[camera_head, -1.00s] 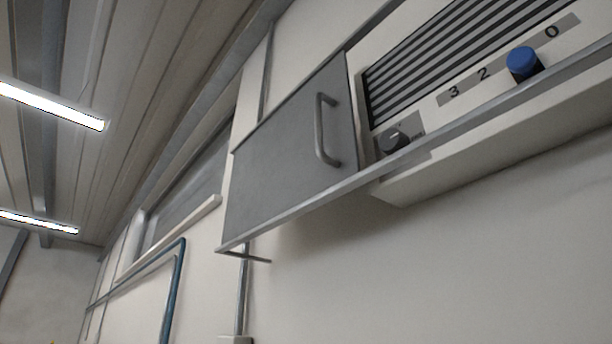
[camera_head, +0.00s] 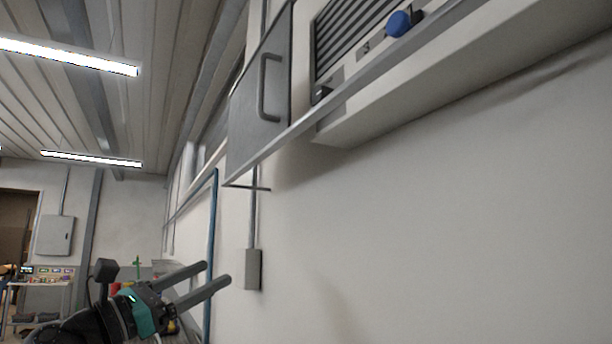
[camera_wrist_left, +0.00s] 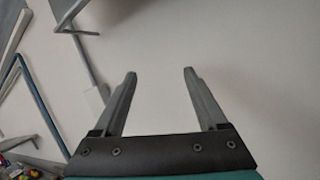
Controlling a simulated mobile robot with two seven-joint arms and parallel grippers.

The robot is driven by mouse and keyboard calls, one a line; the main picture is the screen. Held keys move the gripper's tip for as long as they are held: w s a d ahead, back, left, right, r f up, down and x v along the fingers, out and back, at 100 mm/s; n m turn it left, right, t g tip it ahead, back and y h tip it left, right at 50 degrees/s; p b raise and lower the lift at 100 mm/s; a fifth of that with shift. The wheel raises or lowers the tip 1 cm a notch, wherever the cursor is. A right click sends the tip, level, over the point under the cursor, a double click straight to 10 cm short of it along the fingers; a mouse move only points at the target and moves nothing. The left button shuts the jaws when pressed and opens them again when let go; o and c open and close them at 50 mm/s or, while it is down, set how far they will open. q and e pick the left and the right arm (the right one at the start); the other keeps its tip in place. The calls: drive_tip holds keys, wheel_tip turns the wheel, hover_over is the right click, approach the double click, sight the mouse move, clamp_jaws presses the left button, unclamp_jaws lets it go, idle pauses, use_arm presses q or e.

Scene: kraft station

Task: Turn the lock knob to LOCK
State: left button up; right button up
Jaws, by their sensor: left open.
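A small dark knob (camera_head: 323,93), which looks like the lock knob, is on a grey plate at the lower left of the wall unit's panel. It is seen nearly edge-on behind a rail, and its setting cannot be read. My left gripper (camera_head: 215,273) is below and left of the unit, well apart from the knob, with its two fingers pointing up to the right. The left wrist view shows the fingers (camera_wrist_left: 160,74) spread and empty before bare wall. My right gripper is out of view.
A blue knob (camera_head: 399,23) is right of the dark knob. A grey door (camera_head: 258,95) with a bar handle stands left of the panel, and a rail (camera_head: 345,100) runs along the front. A small grey box (camera_head: 253,269) is on the wall near my gripper. The wall below is clear.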

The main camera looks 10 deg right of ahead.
use_arm(q)
drive_tip(key=s+d+r+m+g+p, duration=0.1)
drive_tip(key=s+d+r+m+g, duration=0.1)
drive_tip(key=s+r+m, duration=0.5)
drive_tip(key=s+d+r+m+g, duration=0.1)
drive_tip(key=s+r+m+g, duration=0.1)
drive_tip(key=s+r+m, duration=0.55)
drive_tip(key=m+t+y, duration=0.1)
drive_tip(key=m+t, duration=0.1)
drive_tip(key=m, duration=0.5)
approach(316, 96)
drive_tip(key=p+x, duration=0.5)
drive_tip(key=x, duration=0.3)
drive_tip(key=shift+w+d, duration=0.1)
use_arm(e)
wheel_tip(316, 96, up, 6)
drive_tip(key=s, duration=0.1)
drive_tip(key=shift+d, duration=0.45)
use_arm(q)
drive_tip(key=shift+c, duration=0.2)
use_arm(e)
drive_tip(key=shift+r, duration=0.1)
use_arm(q)
clamp_jaws()
